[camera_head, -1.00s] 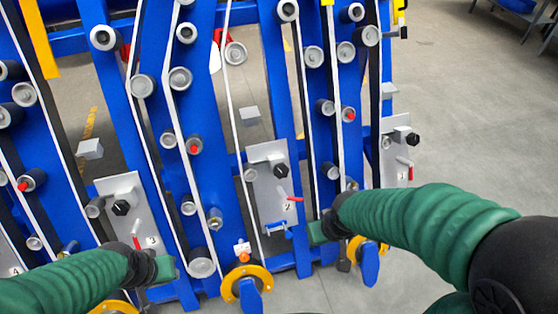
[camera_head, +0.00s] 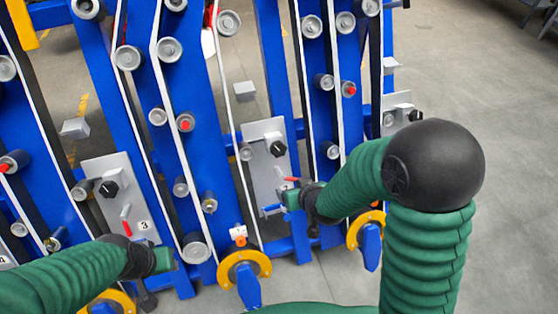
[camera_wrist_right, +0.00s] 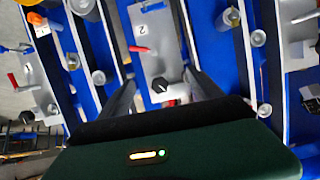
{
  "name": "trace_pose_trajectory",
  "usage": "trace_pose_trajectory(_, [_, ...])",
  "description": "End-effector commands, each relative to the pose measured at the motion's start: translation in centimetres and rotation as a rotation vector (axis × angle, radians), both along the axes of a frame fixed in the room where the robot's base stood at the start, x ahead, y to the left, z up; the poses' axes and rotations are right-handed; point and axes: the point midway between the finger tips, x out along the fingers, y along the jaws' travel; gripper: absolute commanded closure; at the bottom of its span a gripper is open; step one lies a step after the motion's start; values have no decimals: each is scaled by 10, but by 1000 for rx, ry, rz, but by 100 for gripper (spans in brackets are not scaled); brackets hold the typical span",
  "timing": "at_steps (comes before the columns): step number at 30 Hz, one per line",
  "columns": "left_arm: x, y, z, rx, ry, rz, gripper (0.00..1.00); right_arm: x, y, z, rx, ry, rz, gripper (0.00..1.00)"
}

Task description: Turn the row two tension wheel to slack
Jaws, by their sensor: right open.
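The row two plate (camera_head: 262,163) is a grey panel in the middle of the blue frame. It carries a black knob (camera_head: 278,148), which may be the tension wheel, and a red lever (camera_head: 291,179) below it. In the right wrist view, the plate's label "2" (camera_wrist_right: 143,30), red lever (camera_wrist_right: 138,48) and black knob (camera_wrist_right: 159,86) show clearly. My right gripper (camera_head: 292,199) is by the plate's lower part, hiding its label in the head view. Its fingers (camera_wrist_right: 161,77) are open, with the knob in the gap between them, apparently ungripped. My left gripper (camera_head: 164,260) hangs below plate three; its jaws are unclear.
Plate three (camera_head: 115,190), with its own black knob and red lever, stands left. Plate one (camera_head: 397,108) is to the right, partly behind my right arm. Yellow-ringed blue handles (camera_head: 245,272) stick out below. Rollers and white belts cover the frame. Open floor (camera_head: 490,120) lies right.

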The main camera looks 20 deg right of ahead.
Motion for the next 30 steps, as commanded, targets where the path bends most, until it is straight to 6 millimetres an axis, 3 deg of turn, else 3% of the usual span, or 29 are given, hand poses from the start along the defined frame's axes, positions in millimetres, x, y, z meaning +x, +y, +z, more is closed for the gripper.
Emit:
trace_pose_trajectory(1, [0,0,-39,0,0,0,64,18,5,-47,19,-88,-5,25])
trace_pose_trajectory(4, [0,0,-73,0,0,0,64,53,12,-79,61,-324,-30,25])
trace_pose_trajectory(7, [0,0,-101,0,0,0,64,68,11,-98,98,-542,-84,25])
trace_pose_trajectory(12, [0,0,-124,0,-1,0,64,66,1,-104,124,-781,-168,25])
trace_pose_trajectory(17, [1,0,-124,0,-1,0,64,70,-3,-97,125,-840,-191,25])
trace_pose_trajectory(20, [1,0,-125,0,-1,0,64,85,-4,-96,124,-844,-190,25])
trace_pose_trajectory(30, [0,0,-139,0,-1,0,64,173,-11,-97,124,-843,-190,25])
